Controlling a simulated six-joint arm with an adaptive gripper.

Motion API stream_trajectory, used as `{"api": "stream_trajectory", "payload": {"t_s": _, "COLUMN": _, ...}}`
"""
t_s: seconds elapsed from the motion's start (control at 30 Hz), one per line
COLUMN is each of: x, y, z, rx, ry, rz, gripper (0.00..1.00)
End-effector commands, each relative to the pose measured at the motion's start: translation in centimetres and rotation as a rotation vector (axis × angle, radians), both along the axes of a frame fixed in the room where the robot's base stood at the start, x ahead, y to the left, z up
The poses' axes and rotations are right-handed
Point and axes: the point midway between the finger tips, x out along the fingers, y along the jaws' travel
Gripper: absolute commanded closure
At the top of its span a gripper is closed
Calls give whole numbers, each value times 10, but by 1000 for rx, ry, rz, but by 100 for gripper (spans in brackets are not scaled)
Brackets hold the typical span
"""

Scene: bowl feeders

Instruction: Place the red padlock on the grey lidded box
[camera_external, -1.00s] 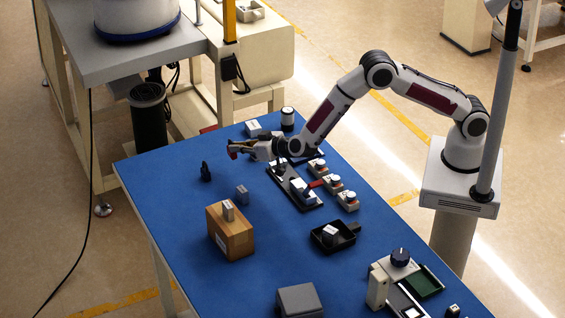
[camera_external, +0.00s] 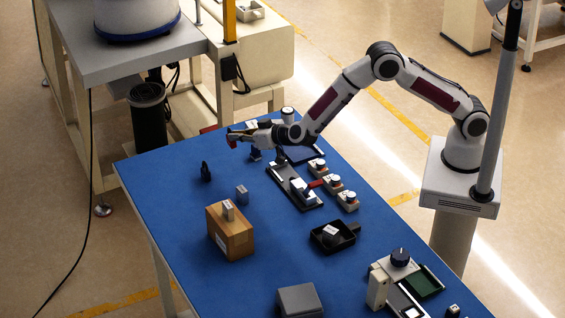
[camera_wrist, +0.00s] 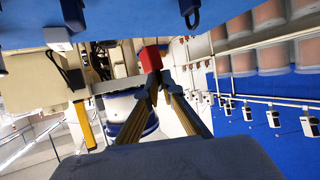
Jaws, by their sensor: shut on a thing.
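My gripper (camera_external: 231,140) is over the far left part of the blue table, shut on the red padlock (camera_external: 231,144). The padlock is small in the external view. In the wrist view it shows as a red block (camera_wrist: 150,58) at my two fingertips (camera_wrist: 153,80); its shackle cannot be made out. The grey lidded box (camera_external: 300,300) stands at the near edge of the external view, well away from my gripper. It looks closed, with a flat top that is clear.
A cardboard box (camera_external: 230,232) with a small item on top stands left of centre. Bare blue table lies between the cardboard box and the tray.

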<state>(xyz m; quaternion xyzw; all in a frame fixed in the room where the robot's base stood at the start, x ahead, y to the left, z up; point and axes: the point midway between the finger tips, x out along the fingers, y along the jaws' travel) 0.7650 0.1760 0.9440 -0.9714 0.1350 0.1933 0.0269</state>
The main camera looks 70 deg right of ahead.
Motion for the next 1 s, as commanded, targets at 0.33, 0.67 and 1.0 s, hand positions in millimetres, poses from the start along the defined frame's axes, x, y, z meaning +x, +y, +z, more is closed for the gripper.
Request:
{"api": "stream_trajectory", "payload": {"t_s": 0.33, "x": 0, "y": 1, "z": 0, "rx": 1, "ry": -1, "rz": 1, "gripper": 100}}
{"api": "stream_trajectory", "payload": {"t_s": 0.67, "x": -9, "y": 38, "z": 6, "rx": 15, "ry": -5, "rz": 52, "gripper": 100}}
{"api": "stream_trajectory", "payload": {"t_s": 1.0, "x": -32, "y": 136, "z": 37, "rx": 31, "ry": -8, "rz": 251, "gripper": 100}}
